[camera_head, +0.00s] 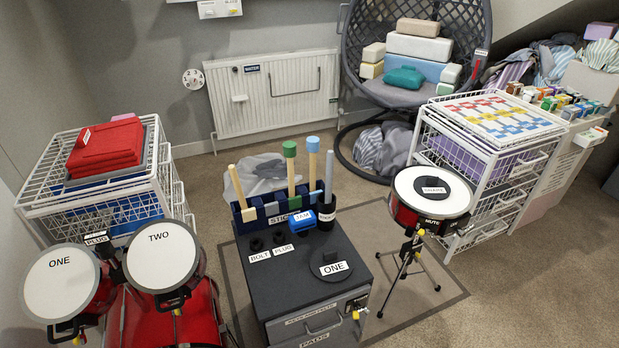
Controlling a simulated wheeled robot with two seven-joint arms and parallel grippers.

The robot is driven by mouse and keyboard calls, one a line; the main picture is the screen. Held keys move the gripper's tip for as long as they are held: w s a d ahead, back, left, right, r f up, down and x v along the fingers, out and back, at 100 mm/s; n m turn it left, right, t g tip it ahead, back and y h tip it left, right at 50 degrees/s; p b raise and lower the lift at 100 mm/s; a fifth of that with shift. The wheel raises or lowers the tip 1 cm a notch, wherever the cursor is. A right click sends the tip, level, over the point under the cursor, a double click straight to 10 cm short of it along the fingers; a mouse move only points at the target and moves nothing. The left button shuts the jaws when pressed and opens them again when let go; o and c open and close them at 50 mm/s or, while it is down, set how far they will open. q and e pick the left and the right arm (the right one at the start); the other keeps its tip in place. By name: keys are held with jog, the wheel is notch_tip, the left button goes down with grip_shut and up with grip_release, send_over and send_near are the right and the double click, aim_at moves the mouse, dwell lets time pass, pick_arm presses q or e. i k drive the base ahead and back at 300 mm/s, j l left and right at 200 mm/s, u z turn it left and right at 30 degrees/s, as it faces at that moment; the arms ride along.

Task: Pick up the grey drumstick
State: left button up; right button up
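The grey drumstick (329,172) stands nearly upright at the right end of the stick group. Its lower end goes into a dark cup (326,215) at the right end of the dark blue stick holder (247,226), so that end is hidden. Left of it stand a blue-topped stick (312,165), a green-topped stick (291,172) and a plain wooden stick (237,187) that leans. The holder sits on a dark grey cabinet (290,290). Neither of my grippers is in view.
A snare drum (432,192) on a tripod stands right, two drum pads (161,255) left. White basket racks (100,190) flank them. Carpet is clear at the lower right.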

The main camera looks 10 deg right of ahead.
aim_at(330, 153)
jog(key=l+u, duration=0.3)
jog(key=l, duration=0.2)
jog(key=i+l+u, duration=0.1)
jog(key=l+u, duration=0.25)
jog(key=l, duration=0.15)
jog(key=l+u, duration=0.3)
jog(key=l, duration=0.2)
jog(key=k+l+u, duration=0.15)
jog(key=l+u, duration=0.2)
jog(key=k+l+u, duration=0.15)
jog(key=l+u, duration=0.15)
jog(key=l, duration=0.25)
